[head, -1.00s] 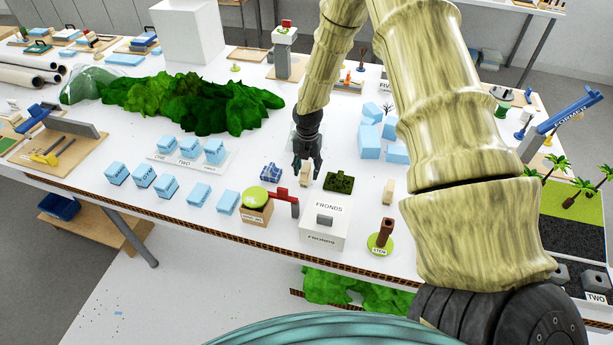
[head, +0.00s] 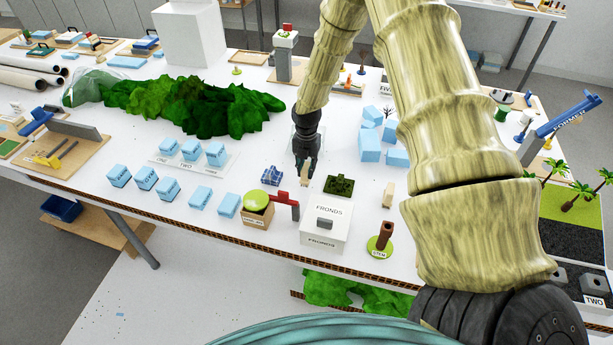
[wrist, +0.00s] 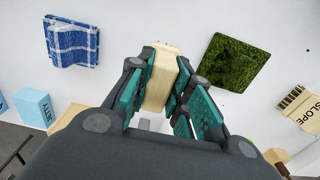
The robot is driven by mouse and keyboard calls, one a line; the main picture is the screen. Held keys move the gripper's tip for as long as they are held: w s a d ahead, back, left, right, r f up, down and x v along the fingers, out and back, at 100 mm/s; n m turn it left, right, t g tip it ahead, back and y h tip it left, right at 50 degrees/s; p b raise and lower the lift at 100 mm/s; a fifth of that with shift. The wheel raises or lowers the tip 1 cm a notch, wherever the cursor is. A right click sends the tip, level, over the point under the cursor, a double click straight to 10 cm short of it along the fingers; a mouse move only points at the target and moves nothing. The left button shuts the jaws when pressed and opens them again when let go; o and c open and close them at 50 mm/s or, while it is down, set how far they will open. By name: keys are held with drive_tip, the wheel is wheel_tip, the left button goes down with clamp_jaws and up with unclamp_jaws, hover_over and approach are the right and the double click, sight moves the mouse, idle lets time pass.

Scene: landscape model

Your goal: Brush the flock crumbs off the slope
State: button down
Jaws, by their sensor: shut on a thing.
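My gripper (head: 305,168) is shut on a pale wooden block (wrist: 160,78), held between its teal pads; it also shows below the fingers in the head view (head: 304,178). I cannot tell whether it touches the table. A dark green, mossy square piece (head: 339,185) lies just right of the gripper; it also shows in the wrist view (wrist: 234,62). I cannot make out separate flock crumbs or be sure which piece is the slope.
A blue plaid piece (head: 271,175) lies left of the gripper. Several blue blocks (head: 168,188) stand left, a green hedge (head: 190,105) behind.

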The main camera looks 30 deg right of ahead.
drive_tip(key=shift+a+r+p, duration=0.1)
drive_tip(key=shift+r+p, duration=1.25)
drive_tip(key=shift+r, duration=0.9)
